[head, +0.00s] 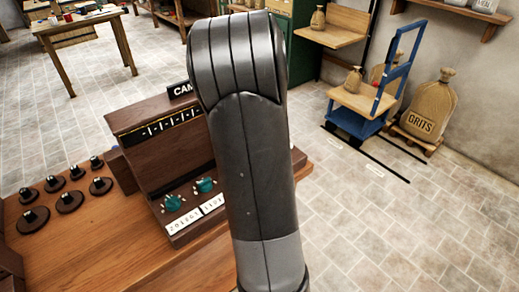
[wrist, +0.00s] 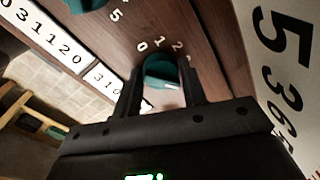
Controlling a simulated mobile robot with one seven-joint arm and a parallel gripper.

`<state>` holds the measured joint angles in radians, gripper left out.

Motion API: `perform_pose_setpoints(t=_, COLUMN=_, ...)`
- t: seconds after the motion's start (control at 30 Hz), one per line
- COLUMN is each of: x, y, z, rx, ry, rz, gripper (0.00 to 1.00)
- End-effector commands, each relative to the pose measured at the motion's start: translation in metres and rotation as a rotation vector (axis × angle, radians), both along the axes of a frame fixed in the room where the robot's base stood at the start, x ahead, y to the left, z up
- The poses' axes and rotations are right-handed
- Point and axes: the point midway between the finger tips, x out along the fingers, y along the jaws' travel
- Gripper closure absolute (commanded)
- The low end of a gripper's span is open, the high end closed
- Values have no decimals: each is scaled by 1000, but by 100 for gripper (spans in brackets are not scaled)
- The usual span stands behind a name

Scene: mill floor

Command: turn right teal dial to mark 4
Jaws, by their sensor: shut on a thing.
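A dark wooden console (head: 150,140) stands on the bench, with two teal dials in the head view, the left one (head: 172,202) and another (head: 205,185) close to my arm. In the wrist view my gripper (wrist: 161,92) is shut on a teal dial (wrist: 158,68), one finger on each side. Marks 0, 1 and 2 show around its far side; mark 4 cannot be made out. A pale line crosses the dial's grip, but which mark it points to is unclear. Another teal dial (wrist: 88,4) shows at the top left. My arm hides my gripper in the head view.
White number strips (wrist: 42,30) lie along the console's edge in the wrist view. A large white number plate (wrist: 283,60) stands close on the right. Several dark round weights (head: 70,201) sit on the bench at left. A blue cart (head: 356,122) and sacks (head: 428,108) stand beyond.

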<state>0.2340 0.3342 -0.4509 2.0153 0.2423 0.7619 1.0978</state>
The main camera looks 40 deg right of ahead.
Motion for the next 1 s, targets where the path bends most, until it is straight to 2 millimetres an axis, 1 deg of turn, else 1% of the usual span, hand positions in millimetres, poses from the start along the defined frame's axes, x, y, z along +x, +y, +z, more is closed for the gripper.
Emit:
perform_pose_setpoints(t=0.17, x=-1, y=0, z=0, rx=2, ry=2, rz=0, gripper=84)
perform_pose_setpoints(t=0.2, x=-1, y=0, z=0, rx=2, ry=2, rz=0, gripper=61)
perform_pose_setpoints(t=0.3, x=-1, y=0, z=0, rx=2, ry=2, rz=1, gripper=54)
perform_pose_setpoints(t=0.53, x=0, y=0, z=1, rx=1, ry=1, rz=1, gripper=54)
perform_pose_setpoints(t=0.67, x=0, y=0, z=11, rx=-1, ry=-2, rz=1, gripper=54)
perform_pose_setpoints(t=0.77, x=-2, y=1, z=28, rx=-2, ry=-4, rz=3, gripper=54)
perform_pose_setpoints(t=1.0, x=-5, y=2, z=77, rx=-1, ry=-3, rz=2, gripper=54)
